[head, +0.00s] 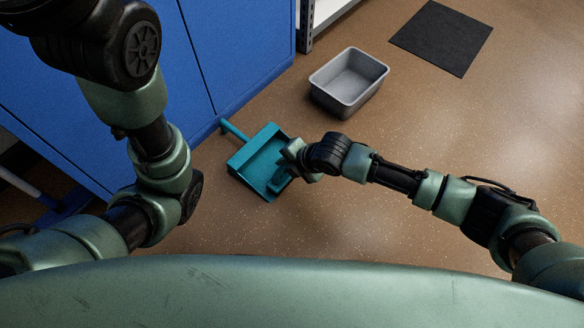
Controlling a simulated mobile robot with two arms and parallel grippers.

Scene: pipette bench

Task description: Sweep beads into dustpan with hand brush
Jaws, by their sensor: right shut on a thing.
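A teal dustpan (250,158) lies on the brown floor beside the blue cabinet, its handle (232,130) pointing to the upper left. My right gripper (289,156) is at the dustpan's right side, shut on the teal hand brush (279,181). The brush is partly hidden by the gripper, and its bristles cannot be made out. It is over or against the pan's right edge; I cannot tell whether it touches. Beads cannot be told apart from the pale specks on the floor. My left arm folds up out of the picture, and its gripper is not in view.
A grey bin (347,82) stands open on the floor above and right of the dustpan. A dark mat (441,37) lies farther back. The blue cabinet (150,90) bounds the left side. A shelf post (305,25) stands at the top. The floor at right is clear.

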